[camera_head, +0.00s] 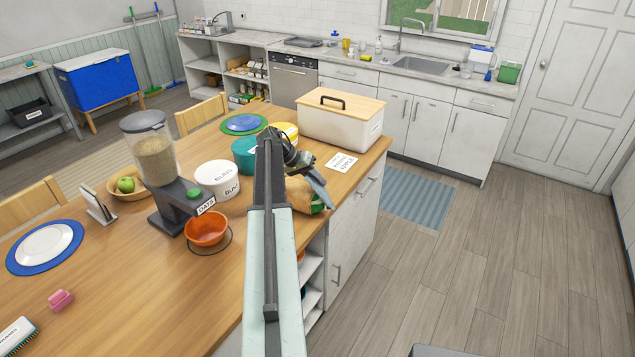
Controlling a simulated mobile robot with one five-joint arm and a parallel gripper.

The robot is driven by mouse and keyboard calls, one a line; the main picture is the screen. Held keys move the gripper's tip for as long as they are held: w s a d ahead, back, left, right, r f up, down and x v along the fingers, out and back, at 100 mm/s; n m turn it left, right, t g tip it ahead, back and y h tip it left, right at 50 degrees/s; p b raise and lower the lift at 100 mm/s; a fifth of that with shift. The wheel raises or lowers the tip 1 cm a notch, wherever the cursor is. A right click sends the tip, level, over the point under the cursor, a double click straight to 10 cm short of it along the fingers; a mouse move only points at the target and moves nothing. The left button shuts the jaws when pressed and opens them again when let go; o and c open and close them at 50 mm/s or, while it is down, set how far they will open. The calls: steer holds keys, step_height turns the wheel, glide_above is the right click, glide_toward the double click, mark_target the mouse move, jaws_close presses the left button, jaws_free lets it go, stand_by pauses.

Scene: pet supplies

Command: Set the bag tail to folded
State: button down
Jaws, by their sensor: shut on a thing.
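A brown bag (299,198) with a green patch lies near the right edge of the wooden counter, partly hidden behind my arm and gripper. My gripper (326,203) reaches down over the bag's right end and is shut on it there. The bag's tail is hard to make out because the jaws cover that end. I cannot tell from this view whether the tail is folded or straight.
A white card (341,162) lies just behind the bag, and a white bin (335,128) with a wooden lid stands beyond it. White, teal and yellow tubs, a food dispenser (156,165) and an orange bowl (206,228) stand left. Open floor lies right of the counter.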

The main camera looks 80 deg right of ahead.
steer(key=shift+s, duration=0.15)
steer(key=c, duration=1.5)
jaws_free()
steer(key=shift+s, duration=0.15)
steer(key=shift+r, duration=0.1)
